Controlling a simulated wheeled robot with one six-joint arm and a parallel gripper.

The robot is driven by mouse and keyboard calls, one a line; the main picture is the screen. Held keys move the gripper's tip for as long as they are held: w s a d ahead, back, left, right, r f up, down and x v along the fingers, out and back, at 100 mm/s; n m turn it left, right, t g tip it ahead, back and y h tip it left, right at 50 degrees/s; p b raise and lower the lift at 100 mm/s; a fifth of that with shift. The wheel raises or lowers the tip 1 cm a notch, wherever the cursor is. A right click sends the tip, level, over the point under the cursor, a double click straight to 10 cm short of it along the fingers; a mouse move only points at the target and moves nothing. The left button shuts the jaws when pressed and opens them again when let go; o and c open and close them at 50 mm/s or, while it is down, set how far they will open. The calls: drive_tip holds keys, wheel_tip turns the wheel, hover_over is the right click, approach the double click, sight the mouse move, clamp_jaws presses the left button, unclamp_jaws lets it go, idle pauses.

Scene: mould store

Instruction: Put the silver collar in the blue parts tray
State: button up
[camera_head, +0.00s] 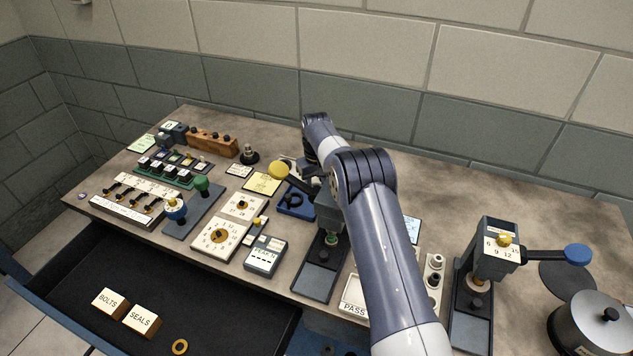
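I cannot pick out a silver collar in this view. A small blue tray (283,208) sits mid-table, left of my arm, with a dark ring-like thing in it; I cannot tell whether it is the parts tray. A brass-coloured ring (180,346) lies in the open drawer. My arm reaches across the table from the lower right. The dark end of my arm, with my gripper (311,163), is over the back middle of the table, behind the yellow-knobbed press. Its fingers are too hidden to show whether they are open or hold anything.
The open drawer (215,310) at the front left holds blocks marked BOLTS (109,301) and SEALS (141,320). A press with a yellow knob (279,171) and one with a blue knob (577,254) stand upright. A pot (592,322) is at right. The back right table is clear.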

drive_tip(key=shift+f, duration=0.15)
drive_tip(key=o, duration=1.1)
drive_tip(key=shift+o, duration=0.6)
drive_tip(key=o, duration=0.3)
drive_tip(key=shift+r+p, duration=1.45)
drive_tip(key=shift+r, duration=2.35)
